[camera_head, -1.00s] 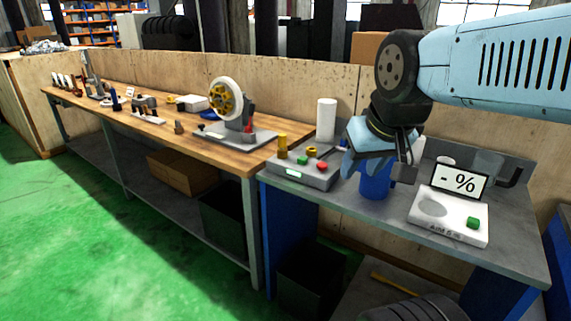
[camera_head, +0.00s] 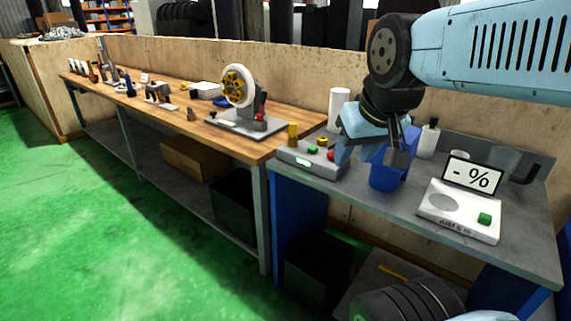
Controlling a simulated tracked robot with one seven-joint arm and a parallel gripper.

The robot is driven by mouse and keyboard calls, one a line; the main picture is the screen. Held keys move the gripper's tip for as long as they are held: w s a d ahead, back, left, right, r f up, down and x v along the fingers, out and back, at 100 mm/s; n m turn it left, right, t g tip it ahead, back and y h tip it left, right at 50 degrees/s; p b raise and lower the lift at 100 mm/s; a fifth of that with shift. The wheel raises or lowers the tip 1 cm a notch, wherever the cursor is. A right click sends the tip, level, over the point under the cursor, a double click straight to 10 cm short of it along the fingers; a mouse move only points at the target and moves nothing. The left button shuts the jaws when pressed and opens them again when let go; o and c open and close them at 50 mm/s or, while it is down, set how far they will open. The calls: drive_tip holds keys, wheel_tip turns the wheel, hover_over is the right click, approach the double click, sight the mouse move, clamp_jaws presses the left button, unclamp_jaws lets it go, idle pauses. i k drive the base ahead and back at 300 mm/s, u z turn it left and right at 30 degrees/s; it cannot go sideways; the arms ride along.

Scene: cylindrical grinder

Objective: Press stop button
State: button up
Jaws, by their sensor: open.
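The grey control box (camera_head: 308,160) stands on the left end of the metal table. I cannot read any label, so which button is stop is not marked in view. My gripper (camera_head: 372,160) is open and empty, pointing down just right of the box.
A blue cup (camera_head: 387,175) stands behind and below the gripper's fingers. A white scale (camera_head: 459,209) with a "- %" display (camera_head: 471,175) is to the right. A white bottle (camera_head: 429,139) and a white cylinder (camera_head: 339,104) stand behind. A grinder (camera_head: 240,100) sits on the wooden bench.

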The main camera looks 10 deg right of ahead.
sight(330, 155)
drive_tip(key=u, duration=0.05)
drive_tip(key=k, duration=0.85)
drive_tip(key=z, duration=0.25)
drive_tip(key=i, duration=0.45)
drive_tip(key=u, duration=0.1)
